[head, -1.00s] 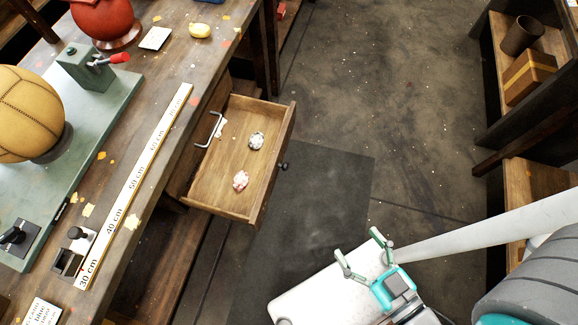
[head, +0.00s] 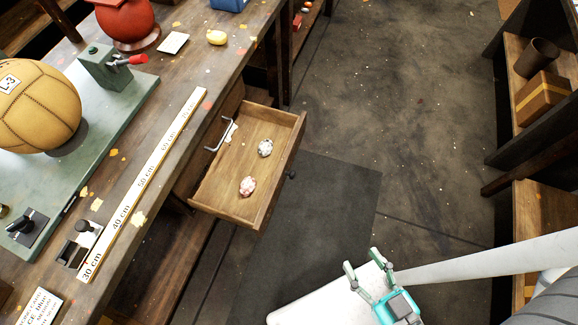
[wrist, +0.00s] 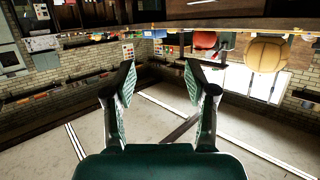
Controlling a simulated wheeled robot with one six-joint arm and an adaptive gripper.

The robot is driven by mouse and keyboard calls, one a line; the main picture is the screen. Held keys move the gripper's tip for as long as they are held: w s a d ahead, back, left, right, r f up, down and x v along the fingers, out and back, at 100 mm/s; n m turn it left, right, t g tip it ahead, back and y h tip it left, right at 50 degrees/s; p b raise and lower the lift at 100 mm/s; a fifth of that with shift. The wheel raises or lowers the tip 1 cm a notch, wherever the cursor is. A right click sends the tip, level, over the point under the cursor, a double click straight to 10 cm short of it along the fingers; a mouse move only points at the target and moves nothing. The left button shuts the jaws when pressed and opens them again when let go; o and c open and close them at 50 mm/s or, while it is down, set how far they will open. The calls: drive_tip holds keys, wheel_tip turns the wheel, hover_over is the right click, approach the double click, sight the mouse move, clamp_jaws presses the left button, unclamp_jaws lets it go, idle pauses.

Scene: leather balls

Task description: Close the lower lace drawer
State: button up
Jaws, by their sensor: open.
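The lace drawer (head: 224,199) stands pulled out from under the workbench in the head view. It is a wooden box with a dark knob (head: 291,175) on its front. Inside lie a white-grey lace bundle (head: 265,148) and a reddish-white lace bundle (head: 248,186). A metal handle (head: 220,135) shows on the bench side behind it, above the drawer's inner end. My gripper (head: 362,262) is open and empty, to the lower right of the drawer and well apart from it. In the wrist view my gripper (wrist: 160,88) has its fingers spread with nothing between them.
The workbench (head: 165,165) carries a tan ball (head: 40,108), a red ball (head: 125,20), a green clamp block (head: 105,68) and a ruler (head: 145,185). A dark mat (head: 325,205) lies on the floor before the drawer. Shelves with a box (head: 543,97) stand at the right. The floor between is clear.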

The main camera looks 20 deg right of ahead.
drive_tip(key=f+m, duration=0.2)
drive_tip(key=f, duration=0.1)
drive_tip(key=d+f+g+h, duration=0.1)
drive_tip(key=f, duration=0.1)
drive_tip(key=shift+w+f+m, duration=0.25)
drive_tip(key=shift+w+m, duration=0.15)
drive_tip(key=c, duration=0.8)
drive_tip(key=w+f+m+g, duration=0.3)
drive_tip(key=f+m, duration=0.4)
drive_tip(key=f, duration=0.7)
drive_tip(key=shift+f+m+g, duration=0.3)
drive_tip(key=shift+f+m, duration=0.1)
drive_tip(key=m+t+y, duration=0.3)
drive_tip(key=m+y, duration=1.1)
drive_tip(key=m, duration=0.2)
approach(288, 161)
drive_tip(key=x, duration=0.4)
drive_tip(key=r+x, duration=0.1)
drive_tip(key=x, duration=0.2)
drive_tip(key=shift+s+a, duration=0.1)
drive_tip(key=shift+a, duration=0.1)
